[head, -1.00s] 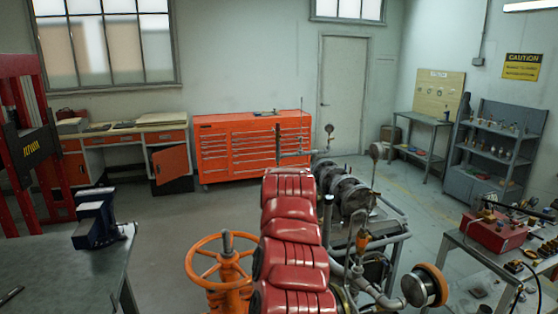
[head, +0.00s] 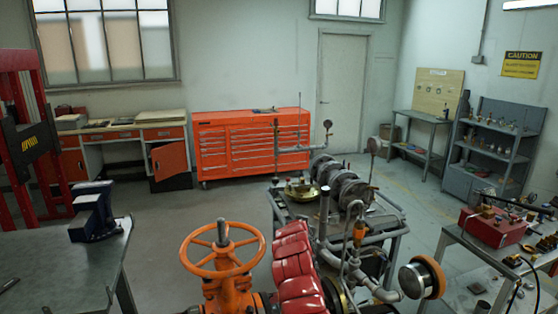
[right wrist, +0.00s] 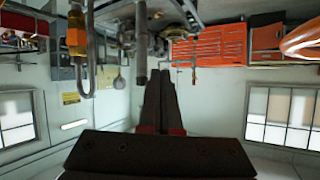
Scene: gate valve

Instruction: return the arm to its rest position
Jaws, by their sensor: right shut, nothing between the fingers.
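The orange handwheel (head: 186,256) of the gate valve stands upright on its orange body (head: 230,296) at the bottom centre of the head view. Part of an orange rim (right wrist: 302,40) also shows at the upper right of the right wrist view, which is upside down. My red arm lies just right of the handwheel in the head view, and its gripper is not visible there. In the right wrist view my right gripper (right wrist: 160,75) has its dark fingers together, with nothing between them, apart from the wheel. My left gripper is in neither view.
A pipe rig (head: 345,240) stands just right of my arm. A grey bench with a blue vise (head: 95,215) is at the left. A cluttered table with a red toolbox (head: 493,228) is at the right. Open floor lies before the orange tool cabinet (head: 240,150).

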